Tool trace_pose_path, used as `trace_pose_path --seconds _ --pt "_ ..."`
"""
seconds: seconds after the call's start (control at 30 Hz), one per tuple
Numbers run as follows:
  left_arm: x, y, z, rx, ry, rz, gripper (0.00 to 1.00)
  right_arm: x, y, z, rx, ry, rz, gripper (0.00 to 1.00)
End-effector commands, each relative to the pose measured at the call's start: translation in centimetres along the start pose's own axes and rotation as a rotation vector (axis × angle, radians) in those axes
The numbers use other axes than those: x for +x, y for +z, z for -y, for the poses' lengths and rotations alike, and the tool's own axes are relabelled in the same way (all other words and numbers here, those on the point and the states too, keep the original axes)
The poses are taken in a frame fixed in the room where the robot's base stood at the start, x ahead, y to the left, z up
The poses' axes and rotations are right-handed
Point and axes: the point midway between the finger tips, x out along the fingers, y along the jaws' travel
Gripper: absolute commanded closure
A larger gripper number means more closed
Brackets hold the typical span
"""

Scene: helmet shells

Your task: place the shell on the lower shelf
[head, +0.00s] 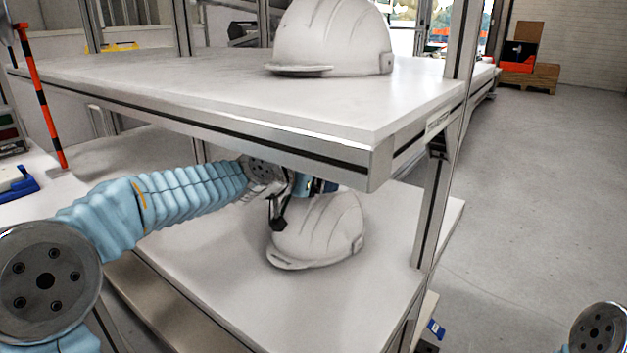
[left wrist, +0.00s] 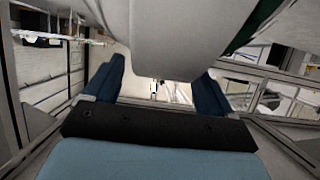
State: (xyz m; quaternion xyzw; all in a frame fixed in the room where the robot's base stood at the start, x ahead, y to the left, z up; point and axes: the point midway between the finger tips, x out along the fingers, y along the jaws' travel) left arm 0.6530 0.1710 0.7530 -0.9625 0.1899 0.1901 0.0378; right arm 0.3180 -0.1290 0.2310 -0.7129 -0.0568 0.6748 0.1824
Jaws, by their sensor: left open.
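A white helmet shell (head: 318,230) sits on the lower shelf (head: 325,305), under the upper shelf. My left gripper (head: 284,205) reaches in from the left just above and behind this shell's crown, and part of it is hidden by the upper shelf's edge. In the left wrist view the gripper's blue fingers (left wrist: 157,85) stand apart. A pale rounded surface, seemingly the shell (left wrist: 180,35), fills the top middle there, and I cannot tell whether the fingers touch it. A second white shell (head: 334,38) sits on the upper shelf (head: 215,90). My right gripper is out of view.
Metal posts (head: 446,150) and the upper shelf's front edge (head: 250,150) frame the space around my left arm. The lower shelf's front is clear. A red and black striped pole (head: 42,95) stands at left. Boxes (head: 525,62) stand far back right.

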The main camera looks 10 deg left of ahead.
Motion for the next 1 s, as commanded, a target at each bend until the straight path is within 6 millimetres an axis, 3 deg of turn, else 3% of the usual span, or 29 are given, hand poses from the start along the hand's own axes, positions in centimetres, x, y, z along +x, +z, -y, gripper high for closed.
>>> trace_pose_path --seconds 0.13,0.23,0.5,0.7,1.0 --pt "-0.2 -0.4 0.0 0.0 0.0 0.0 0.15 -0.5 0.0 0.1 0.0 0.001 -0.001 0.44" --pt "-1.5 -0.2 0.1 0.0 -0.001 -0.002 0.15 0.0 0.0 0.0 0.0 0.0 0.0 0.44" --pt "-7.7 -0.2 0.1 0.0 -0.003 -0.004 0.15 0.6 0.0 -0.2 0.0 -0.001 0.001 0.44" --pt "-11.1 -0.2 0.1 0.001 -0.002 -0.002 0.15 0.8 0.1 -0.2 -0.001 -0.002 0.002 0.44" --pt "-12.1 -0.1 0.0 0.0 0.0 0.001 0.15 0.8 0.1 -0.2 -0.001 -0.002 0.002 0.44"
